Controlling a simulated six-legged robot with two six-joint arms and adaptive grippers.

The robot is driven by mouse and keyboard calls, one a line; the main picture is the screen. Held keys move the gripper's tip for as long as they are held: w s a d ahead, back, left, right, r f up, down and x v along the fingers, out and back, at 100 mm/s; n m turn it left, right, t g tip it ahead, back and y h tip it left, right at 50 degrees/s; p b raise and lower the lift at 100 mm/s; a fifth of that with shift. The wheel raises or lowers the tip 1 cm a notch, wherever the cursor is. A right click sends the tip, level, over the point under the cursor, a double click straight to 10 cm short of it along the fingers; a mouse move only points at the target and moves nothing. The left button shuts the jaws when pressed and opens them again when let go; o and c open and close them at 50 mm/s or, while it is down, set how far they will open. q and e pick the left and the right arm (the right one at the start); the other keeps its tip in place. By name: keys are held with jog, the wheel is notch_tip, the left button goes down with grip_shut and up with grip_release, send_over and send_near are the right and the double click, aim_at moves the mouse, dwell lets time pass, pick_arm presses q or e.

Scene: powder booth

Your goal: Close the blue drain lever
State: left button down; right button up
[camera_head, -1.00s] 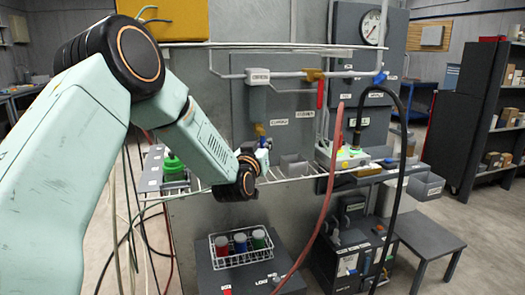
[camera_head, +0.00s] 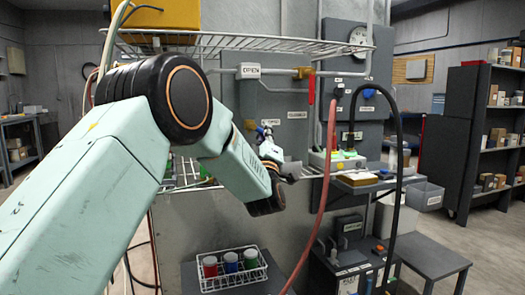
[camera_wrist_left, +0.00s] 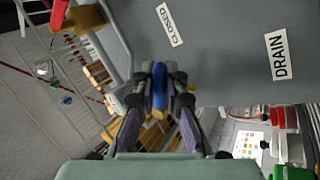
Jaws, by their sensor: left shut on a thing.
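The blue drain lever (camera_wrist_left: 159,86) is between the fingertips of my left gripper (camera_wrist_left: 158,92) in the left wrist view. The fingers are shut on it from both sides. In the head view my left gripper (camera_head: 268,142) is at the grey panel, just right of and below a small yellow valve part (camera_head: 250,125). The lever is mostly hidden there by the fingers. In the wrist view a CLOSED label (camera_wrist_left: 171,24) and a DRAIN label (camera_wrist_left: 279,56) are on the panel beyond the gripper. My right gripper is not in view.
A wire shelf (camera_head: 240,42) runs above the gripper. A red hose (camera_head: 325,190) and a black hose (camera_head: 399,170) hang to the right. A red-handled valve (camera_head: 311,90) is above right. A wire rack with several jars (camera_head: 262,276) stands below.

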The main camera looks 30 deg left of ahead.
pick_arm(q)
jog(key=n+y+b, duration=0.1)
jog(key=n, duration=0.1)
jog(key=n+g+y, duration=0.1)
jog(key=n, duration=0.1)
jog(key=n+y+b, duration=0.1)
jog(key=n+y, duration=0.1)
jog(key=shift+w+d+r+g+b, duration=0.2)
jog(key=shift+r+g+b, duration=0.1)
jog(key=shift+g, duration=0.1)
jog(key=shift+r+n+g+y+b, duration=0.2)
jog(key=shift+n+g+y+b, duration=0.35)
jog(key=shift+n, duration=0.65)
jog(key=shift+r+n+g+y+b, duration=0.2)
jog(key=shift+n+g+y, duration=0.5)
jog(key=shift+n, duration=0.5)
jog(key=shift+r, duration=0.1)
jog(key=c, duration=1.7)
grip_release()
jog(key=shift+s+r, duration=0.1)
jog(key=v, duration=1.2)
